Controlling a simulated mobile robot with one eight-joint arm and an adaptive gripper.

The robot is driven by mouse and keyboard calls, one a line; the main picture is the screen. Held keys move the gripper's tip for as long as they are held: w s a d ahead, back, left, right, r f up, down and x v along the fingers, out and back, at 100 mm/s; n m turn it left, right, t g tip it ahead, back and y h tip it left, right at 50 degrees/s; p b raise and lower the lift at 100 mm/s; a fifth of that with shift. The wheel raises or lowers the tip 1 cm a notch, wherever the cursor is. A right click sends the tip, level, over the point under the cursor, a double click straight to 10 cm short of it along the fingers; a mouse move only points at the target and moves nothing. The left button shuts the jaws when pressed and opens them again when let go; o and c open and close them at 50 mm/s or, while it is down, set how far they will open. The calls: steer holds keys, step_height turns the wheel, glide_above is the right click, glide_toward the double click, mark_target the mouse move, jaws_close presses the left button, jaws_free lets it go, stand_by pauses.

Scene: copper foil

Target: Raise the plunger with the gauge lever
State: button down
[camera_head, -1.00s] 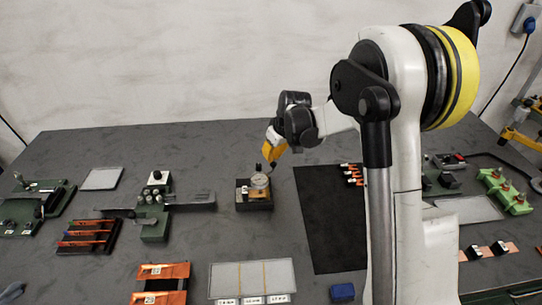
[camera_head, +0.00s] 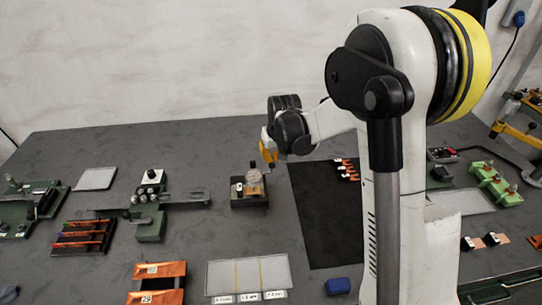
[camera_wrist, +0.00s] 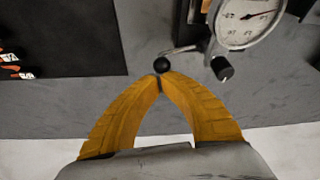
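The gauge stand (camera_head: 250,201) is a small dark block on the table with a round gauge (camera_head: 254,178) above it. In the wrist view the white gauge dial (camera_wrist: 250,18) with a red needle shows at the top right, partly cut off. A thin metal lever ending in a black ball (camera_wrist: 161,64) reaches left from the gauge. A black knurled knob (camera_wrist: 222,69) sits below the dial. My gripper (camera_wrist: 159,76) has yellow fingers with their tips together, right at the ball. I cannot tell whether they touch it. My gripper (camera_head: 270,163) also shows behind the gauge in the head view.
A dark mat (camera_head: 323,220) with several small orange-tipped items lies right of the stand. A green fixture (camera_head: 151,215) with a metal bar stands to the left. A three-part tray (camera_head: 248,277) and a blue block (camera_head: 338,286) are in front. Bare table surrounds the stand.

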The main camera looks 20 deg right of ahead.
steer(key=shift+s+d+m+h, duration=0.1)
steer(key=shift+s+m+h, duration=0.3)
steer(key=shift+s+m, duration=0.6)
steer(key=shift+m, duration=0.6)
steer(key=shift+s, duration=0.5)
stand_by(0.4)
stand_by(0.4)
steer(key=v, duration=1.2)
steer(key=shift+w, duration=0.1)
